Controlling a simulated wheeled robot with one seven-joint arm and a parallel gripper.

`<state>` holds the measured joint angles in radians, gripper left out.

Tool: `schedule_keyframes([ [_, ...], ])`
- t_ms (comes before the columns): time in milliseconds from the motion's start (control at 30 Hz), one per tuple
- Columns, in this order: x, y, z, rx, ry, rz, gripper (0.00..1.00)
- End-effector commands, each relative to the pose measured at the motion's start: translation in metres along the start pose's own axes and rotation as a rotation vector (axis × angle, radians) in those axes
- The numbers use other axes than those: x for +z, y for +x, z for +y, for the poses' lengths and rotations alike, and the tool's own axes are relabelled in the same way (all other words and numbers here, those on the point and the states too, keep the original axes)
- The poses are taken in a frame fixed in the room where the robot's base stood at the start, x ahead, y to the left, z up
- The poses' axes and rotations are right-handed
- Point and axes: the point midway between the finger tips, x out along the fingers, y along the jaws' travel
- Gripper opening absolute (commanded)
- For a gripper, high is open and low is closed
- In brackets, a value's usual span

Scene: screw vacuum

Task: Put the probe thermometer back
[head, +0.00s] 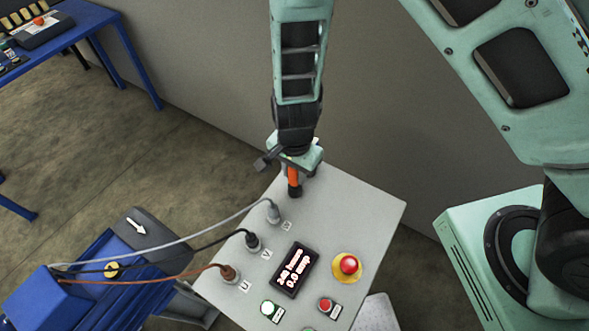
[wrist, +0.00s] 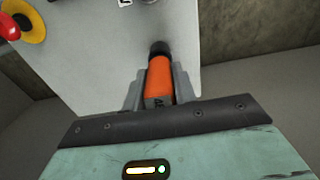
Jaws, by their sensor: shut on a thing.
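An orange probe thermometer (head: 293,178) with a dark end is at the top of the grey control panel. My gripper (head: 293,168) is above it and shut on it. In the wrist view the orange body of the thermometer (wrist: 160,78) sits between the two grey fingers of my gripper (wrist: 158,88). Its dark end meets or nearly meets the panel surface; I cannot tell whether it sits in a holder there. The rest of the thermometer is hidden by the gripper.
The grey panel (head: 370,215) carries a display (head: 294,269), a red emergency button (head: 348,265) and smaller buttons. Grey, black and brown cables run left from plugs to a blue motor unit (head: 60,300). A blue table (head: 115,45) stands at upper left. A wall is behind the panel.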

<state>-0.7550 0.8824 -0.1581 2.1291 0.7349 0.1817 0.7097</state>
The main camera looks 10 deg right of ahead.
Motion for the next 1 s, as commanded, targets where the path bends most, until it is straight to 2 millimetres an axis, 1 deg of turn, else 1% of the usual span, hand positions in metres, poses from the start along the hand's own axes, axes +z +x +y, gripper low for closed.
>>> schedule_keyframes([
  [200, 0.0, 0.004, 0.0, 0.0, 0.0, 0.0, 0.04],
  [233, 0.0, 0.003, 0.0, 0.0, 0.0, 0.0, 0.35],
  [267, 0.0, 0.003, 0.0, 0.0, 0.0, 0.0, 0.44],
  [300, 0.0, 0.003, 0.0, 0.0, 0.0, 0.0, 0.49],
  [533, 0.0, 0.003, 0.0, 0.0, 0.0, 0.0, 0.49],
  [667, 0.0, -0.003, -0.001, -0.001, -0.002, 0.0, 0.49],
  [767, 0.0, -0.015, -0.002, -0.004, -0.003, 0.002, 0.49],
  [867, 0.001, -0.034, -0.001, -0.005, -0.003, 0.001, 0.49],
  [1000, 0.001, -0.065, -0.001, -0.005, -0.003, 0.001, 0.49],
])
